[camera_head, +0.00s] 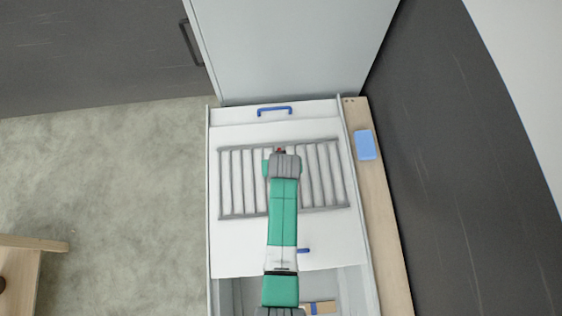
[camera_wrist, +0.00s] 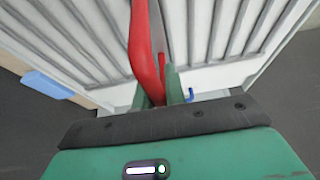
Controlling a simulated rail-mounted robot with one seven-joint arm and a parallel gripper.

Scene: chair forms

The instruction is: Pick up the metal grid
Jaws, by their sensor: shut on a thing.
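The metal grid (camera_head: 315,176) is a grey rectangular frame with several parallel bars, over a white surface; its bars also show in the wrist view (camera_wrist: 213,32). My gripper (camera_head: 281,152) is over the grid's upper middle, at the end of my green arm, which hides part of the bars. In the wrist view, red parts (camera_wrist: 148,45) reach forward from my gripper's green base to the grid. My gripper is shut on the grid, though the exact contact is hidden. I cannot tell whether the grid is raised off the surface.
A blue handle (camera_head: 274,110) is on the white front above the grid. A light blue block (camera_head: 365,145) lies on the wooden strip (camera_head: 385,215) at the right. A grey cabinet (camera_head: 290,45) stands behind. Open floor (camera_head: 130,200) is at the left.

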